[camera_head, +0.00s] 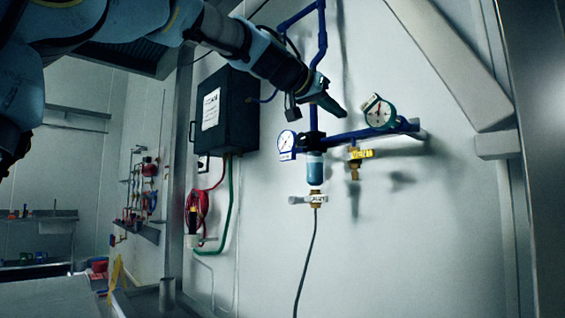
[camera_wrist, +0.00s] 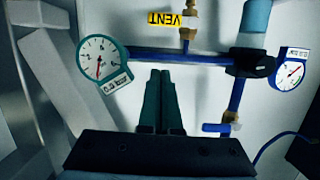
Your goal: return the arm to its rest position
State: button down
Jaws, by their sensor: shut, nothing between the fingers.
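My arm reaches from the upper left across the head view, and my gripper (camera_head: 337,110) is in front of the wall piping near its upper middle. In the wrist view the two dark green fingers of my gripper (camera_wrist: 160,75) are together, with nothing between them. The fingertips appear just short of the blue horizontal pipe (camera_wrist: 205,58) in that picture; I cannot tell whether they touch anything. In the head view the gripper covers part of the vertical blue pipe (camera_head: 322,40).
A green-rimmed gauge (camera_head: 379,113), a white gauge (camera_head: 287,141), a blue filter bowl (camera_head: 314,170) and a yellow-tagged vent valve (camera_head: 359,154) are close around my gripper. A black box (camera_head: 224,112) hangs to the left. The lower right wall (camera_head: 430,260) is bare.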

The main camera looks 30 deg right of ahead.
jog(key=w+a+f+n+t+y+p, duration=0.1)
jog(key=w+a+f+n+y+p, duration=0.15)
jog(key=w+a+f, duration=0.4)
jog(key=w+a+f+n+y+p, duration=0.1)
jog(key=w+a+f+n+y, duration=0.25)
jog(key=a+f, duration=0.6)
jog(key=w+a+f+n+t+y+p, duration=0.15)
jog(key=w+a+f, duration=0.35)
jog(key=f, duration=0.6)
jog(key=s+a+f+n+g+y+p, duration=0.2)
jog(key=a+f+n+y, duration=0.15)
jog(key=a+f, duration=0.85)
jog(key=s+a+f+n+g+y+p, duration=0.1)
jog(key=s+a+f, duration=0.3)
jog(key=s+a, duration=0.2)
jog(key=s+a+f+n+g+y+p, duration=0.1)
jog(key=s+a+f+n+g+y, duration=0.1)
jog(key=s+a+f, duration=0.3)
jog(key=s+a, duration=0.1)
jog(key=a, duration=0.3)
jog(key=shift+a, duration=0.25)
jog(key=shift+f, duration=0.1)
